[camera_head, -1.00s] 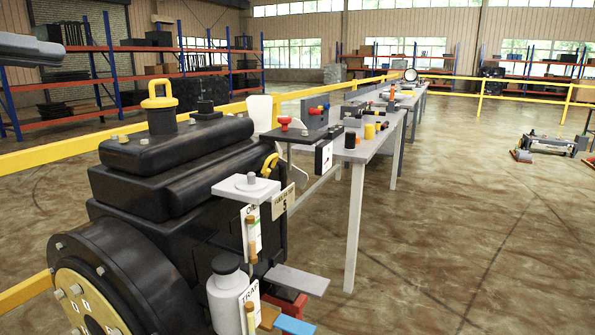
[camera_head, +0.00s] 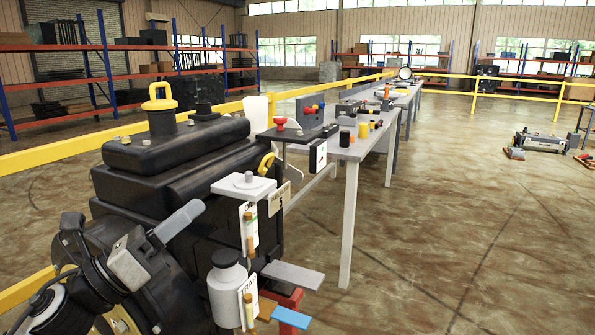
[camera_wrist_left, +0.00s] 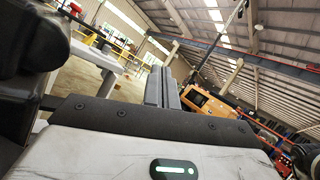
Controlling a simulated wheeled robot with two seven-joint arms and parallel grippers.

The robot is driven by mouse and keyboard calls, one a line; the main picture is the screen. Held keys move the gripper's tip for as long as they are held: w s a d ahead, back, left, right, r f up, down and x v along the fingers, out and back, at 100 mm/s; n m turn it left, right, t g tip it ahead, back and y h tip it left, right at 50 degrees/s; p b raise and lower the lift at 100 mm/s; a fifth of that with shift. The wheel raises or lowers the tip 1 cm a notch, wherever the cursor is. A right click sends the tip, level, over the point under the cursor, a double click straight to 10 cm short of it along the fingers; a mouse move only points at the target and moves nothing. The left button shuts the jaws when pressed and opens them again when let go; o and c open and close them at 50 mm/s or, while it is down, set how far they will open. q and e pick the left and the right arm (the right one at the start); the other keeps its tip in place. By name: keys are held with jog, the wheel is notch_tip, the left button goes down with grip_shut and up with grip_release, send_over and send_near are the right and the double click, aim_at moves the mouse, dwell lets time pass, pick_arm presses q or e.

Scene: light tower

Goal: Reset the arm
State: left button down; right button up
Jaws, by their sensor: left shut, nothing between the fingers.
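My left arm comes in from the lower left in the head view. Its left gripper (camera_head: 195,212) is shut and empty, in front of the black machine (camera_head: 165,178), with its grey fingers pointing up and to the right. I cannot tell whether it touches the machine. In the left wrist view the closed fingers (camera_wrist_left: 162,88) point away into the hall, with a dark part of the machine (camera_wrist_left: 25,40) at the left edge. My right gripper is not in view.
The machine carries a yellow lifting eye (camera_head: 160,97), a grey canister (camera_head: 228,285) and a small grey shelf (camera_head: 243,187). A long grey workbench (camera_head: 348,150) with tools runs back behind it. A yellow rail (camera_head: 60,152) passes behind. The floor (camera_head: 450,210) to the right is mostly clear.

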pick_arm(q)
notch_tip(320, 180, down, 13)
jog(key=s+n+t+y, duration=0.3)
jog(key=n+y, duration=0.5)
jog(key=n, duration=1)
jog(key=s+d+f+n+g+y, duration=0.1)
jog(key=s+f+n+g+y, duration=0.2)
jog(key=s+f+n, duration=0.4)
jog(key=s+f+n+g+y+p, duration=0.1)
jog(key=s+f+n+g, duration=0.3)
jog(key=s+f+n, duration=0.4)
notch_tip(320, 180, down, 7)
jog(key=n+y, duration=0.1)
jog(key=n, duration=0.5)
jog(key=shift+d+y, duration=0.4)
jog(key=shift+f, duration=0.1)
